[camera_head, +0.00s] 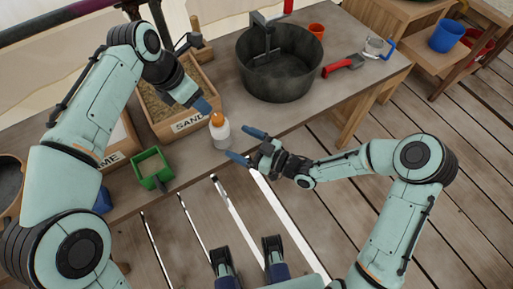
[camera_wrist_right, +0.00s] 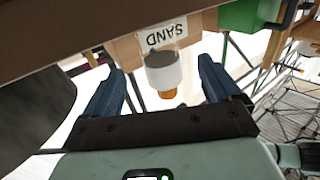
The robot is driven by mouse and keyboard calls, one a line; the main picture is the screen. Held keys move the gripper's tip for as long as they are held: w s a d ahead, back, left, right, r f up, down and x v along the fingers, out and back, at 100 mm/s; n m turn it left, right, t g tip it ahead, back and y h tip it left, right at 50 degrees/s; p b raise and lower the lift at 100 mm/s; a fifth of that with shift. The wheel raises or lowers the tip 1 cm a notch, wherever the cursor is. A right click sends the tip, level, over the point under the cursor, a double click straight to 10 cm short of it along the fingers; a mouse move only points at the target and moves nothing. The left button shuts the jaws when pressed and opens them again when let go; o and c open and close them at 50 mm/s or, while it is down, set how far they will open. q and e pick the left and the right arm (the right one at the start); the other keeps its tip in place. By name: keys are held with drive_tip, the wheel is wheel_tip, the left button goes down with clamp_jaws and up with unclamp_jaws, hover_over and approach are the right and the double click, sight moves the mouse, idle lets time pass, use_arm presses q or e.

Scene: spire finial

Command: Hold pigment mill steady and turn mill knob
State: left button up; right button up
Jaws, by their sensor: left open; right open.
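The pigment mill (camera_head: 220,133) is a small pale upright cylinder near the front edge of the bench, with an orange knob (camera_head: 217,118) on top. My left gripper (camera_head: 204,105) is just behind and left of the knob, with blue fingers pointing down toward it; contact cannot be told. My right gripper (camera_head: 246,146) is open to the right of the mill, its blue fingers pointing at it. In the right wrist view the mill (camera_wrist_right: 164,72) appears upside down between the two open fingers, with the orange knob (camera_wrist_right: 168,95) lowest. Nothing is held there.
A wooden sand box (camera_head: 172,128) stands behind and left of the mill. A green scoop-like box (camera_head: 151,170) sits left near the edge. A large dark tub (camera_head: 279,80) stands at the back right, with a red-handled tool (camera_head: 343,66) beside it. The bench between mill and tub is clear.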

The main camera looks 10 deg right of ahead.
sight(229, 137)
drive_tip(key=x, duration=0.7)
drive_tip(key=shift+w+a, duration=0.15)
drive_tip(key=shift+c, duration=0.4)
